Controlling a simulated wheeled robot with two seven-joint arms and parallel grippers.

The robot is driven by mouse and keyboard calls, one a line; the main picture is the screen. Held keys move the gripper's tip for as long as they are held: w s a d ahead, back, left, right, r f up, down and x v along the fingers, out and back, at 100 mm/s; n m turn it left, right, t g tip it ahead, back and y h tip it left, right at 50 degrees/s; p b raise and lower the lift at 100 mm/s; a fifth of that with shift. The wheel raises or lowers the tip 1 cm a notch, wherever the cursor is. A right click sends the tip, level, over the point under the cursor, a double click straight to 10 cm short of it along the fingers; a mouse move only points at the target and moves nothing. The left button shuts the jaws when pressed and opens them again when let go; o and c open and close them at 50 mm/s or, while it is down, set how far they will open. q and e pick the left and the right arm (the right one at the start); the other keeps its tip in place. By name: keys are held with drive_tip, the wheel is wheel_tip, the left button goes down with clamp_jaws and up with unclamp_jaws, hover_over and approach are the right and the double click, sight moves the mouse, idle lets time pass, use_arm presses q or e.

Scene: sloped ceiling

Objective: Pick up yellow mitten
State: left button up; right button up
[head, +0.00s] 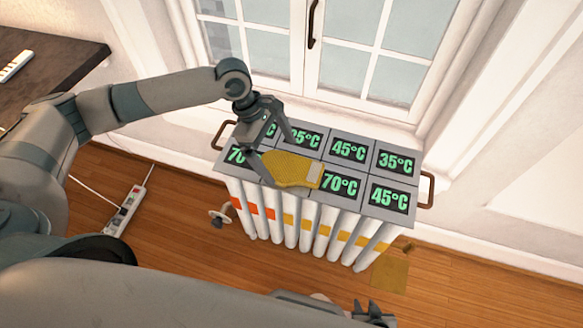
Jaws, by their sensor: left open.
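The yellow mitten (290,171) lies on top of the radiator (372,196), across its temperature tiles, with a pale cuff toward the right. My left gripper (279,160) is open above the radiator at the mitten's left end. One finger is near the mitten's far side and the other near its near left edge. I cannot tell whether the fingers touch it. A dark part of my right gripper (372,315) shows at the bottom edge, mostly cut off, so its jaws cannot be judged.
The radiator has side handles (427,189) and stands below a window (330,50). A dark table (55,60) is at the upper left. A power strip (128,208) and a flat yellow square (390,272) lie on the wooden floor.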

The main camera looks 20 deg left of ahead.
sight(285, 167)
use_arm(q)
drive_tip(key=shift+x, duration=1.55)
drive_tip(key=shift+s, duration=0.1)
drive_tip(key=c, duration=1.1)
